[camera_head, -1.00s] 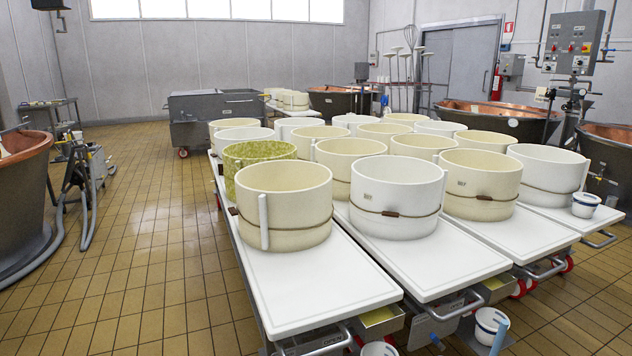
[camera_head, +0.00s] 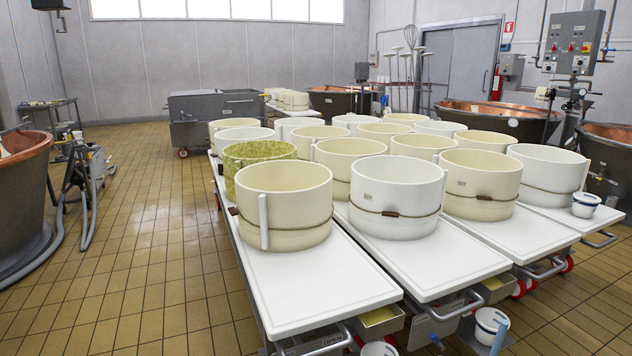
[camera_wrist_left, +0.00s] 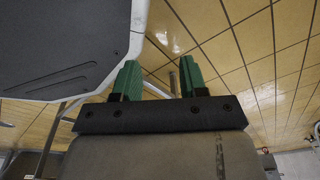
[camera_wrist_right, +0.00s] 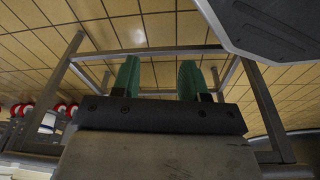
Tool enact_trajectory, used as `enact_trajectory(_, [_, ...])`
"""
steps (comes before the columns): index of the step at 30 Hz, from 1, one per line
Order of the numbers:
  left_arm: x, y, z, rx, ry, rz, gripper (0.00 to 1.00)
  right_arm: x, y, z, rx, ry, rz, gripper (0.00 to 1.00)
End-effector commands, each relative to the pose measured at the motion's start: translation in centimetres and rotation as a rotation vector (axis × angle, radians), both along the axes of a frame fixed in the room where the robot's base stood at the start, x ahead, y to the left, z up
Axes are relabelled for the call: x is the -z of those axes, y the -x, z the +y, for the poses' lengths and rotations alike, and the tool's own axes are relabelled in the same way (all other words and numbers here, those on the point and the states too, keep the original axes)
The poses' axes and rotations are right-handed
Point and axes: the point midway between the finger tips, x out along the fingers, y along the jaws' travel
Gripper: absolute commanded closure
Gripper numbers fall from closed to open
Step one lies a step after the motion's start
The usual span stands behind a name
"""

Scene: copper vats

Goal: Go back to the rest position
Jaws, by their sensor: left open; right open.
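My left gripper (camera_wrist_left: 160,75) shows in the left wrist view with its two green fingers apart and nothing between them. The tiled floor lies beyond its fingertips. My right gripper (camera_wrist_right: 158,75) shows in the right wrist view, also with its green fingers apart and empty. A grey metal frame and floor tiles lie behind its fingers. Neither gripper nor arm shows in the head view.
White-topped carts (camera_head: 300,285) with several round cheese moulds (camera_head: 284,205) stand close in front. Copper vats stand at the left (camera_head: 22,200) and right (camera_head: 500,120). A hose (camera_head: 88,215) lies on the left floor. The tiled floor (camera_head: 150,250) between is clear.

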Motion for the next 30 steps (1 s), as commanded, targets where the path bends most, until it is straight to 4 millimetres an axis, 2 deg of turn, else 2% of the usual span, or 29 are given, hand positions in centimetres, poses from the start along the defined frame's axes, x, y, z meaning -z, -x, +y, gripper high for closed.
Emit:
enact_trajectory(1, [0.0, 0.0, 0.0, 0.000, 0.000, 0.000, 0.57, 1.5, 1.0, -0.1, -0.002, 0.002, 0.013, 0.56])
enact_trajectory(3, [0.0, 0.0, 0.0, 0.000, 0.000, 0.000, 0.57, 3.2, 2.3, -0.4, -0.004, 0.003, 0.022, 0.56])
enact_trajectory(8, [0.0, 0.0, 0.0, 0.000, 0.000, 0.000, 0.57, 6.5, 5.4, -0.9, -0.009, 0.006, 0.043, 0.56])
enact_trajectory(9, [-1.3, 0.7, 0.1, 0.001, -0.002, 0.007, 0.57, 5.0, 5.7, -0.9, -0.010, 0.006, 0.042, 0.56])
enact_trajectory(21, [-6.6, 6.8, 1.3, 0.010, -0.007, 0.043, 0.57, -0.4, 11.9, -2.2, -0.017, 0.012, 0.079, 0.56])
enact_trajectory(25, [-7.5, 8.3, 1.6, 0.011, -0.009, 0.048, 0.57, -1.3, 13.4, -2.5, -0.020, 0.013, 0.085, 0.56])
enact_trajectory(30, [-7.5, 8.3, 1.6, 0.012, -0.009, 0.048, 0.57, -1.3, 13.4, -2.5, -0.020, 0.013, 0.085, 0.56])
